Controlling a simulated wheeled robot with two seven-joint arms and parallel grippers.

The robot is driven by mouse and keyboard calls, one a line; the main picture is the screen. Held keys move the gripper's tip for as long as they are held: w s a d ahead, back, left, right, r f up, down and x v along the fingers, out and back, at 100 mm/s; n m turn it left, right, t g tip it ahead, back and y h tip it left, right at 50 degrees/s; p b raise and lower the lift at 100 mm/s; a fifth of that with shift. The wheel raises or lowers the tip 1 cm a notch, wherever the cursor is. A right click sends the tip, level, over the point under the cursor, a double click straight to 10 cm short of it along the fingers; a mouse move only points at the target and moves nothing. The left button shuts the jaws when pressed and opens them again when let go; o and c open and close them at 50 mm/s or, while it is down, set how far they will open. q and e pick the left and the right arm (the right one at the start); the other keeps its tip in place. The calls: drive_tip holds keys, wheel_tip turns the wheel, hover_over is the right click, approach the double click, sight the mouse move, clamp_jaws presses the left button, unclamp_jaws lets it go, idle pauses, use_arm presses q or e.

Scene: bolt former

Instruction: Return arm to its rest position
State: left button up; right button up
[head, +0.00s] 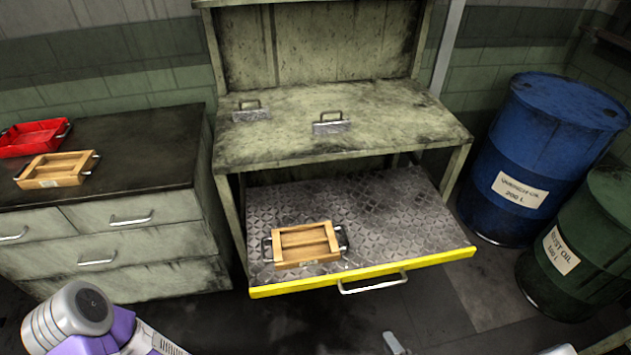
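My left arm shows at the lower left as a grey and purple link; its gripper is out of the picture. My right gripper (394,343) shows only as a small grey piece at the bottom edge, in front of the open drawer (400,215) and apart from it. Most of it is cut off, so its opening and any contents are hidden. A wooden tray (305,245) with dark handles lies on the drawer's diamond-plate surface, near its front left.
The drawer sticks out below a worn workbench (350,120), with a yellow front edge (365,272) and handle. A cabinet (110,240) at left bears a red tray (33,138) and another wooden tray (57,170). Blue (540,150) and green (580,245) drums stand at right.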

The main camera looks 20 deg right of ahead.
drive_tip(key=w+a+f+n+g+y+p, duration=0.1)
drive_tip(key=w+a+n+g+y, duration=0.25)
drive_tip(key=a, duration=0.25)
drive_tip(key=s+a+r+n+g+p, duration=0.1)
drive_tip(key=a+r+n+g, duration=0.2)
drive_tip(key=a+n+g, duration=0.2)
drive_tip(key=a+r+n+g+p, duration=0.1)
drive_tip(key=a+r+n+g, duration=0.2)
drive_tip(key=a, duration=0.8)
drive_tip(key=n+g, duration=0.2)
drive_tip(key=n, duration=0.1)
drive_tip(key=shift+s, duration=0.35)
drive_tip(key=shift+d+r+y, duration=0.1)
drive_tip(key=shift+y, duration=0.15)
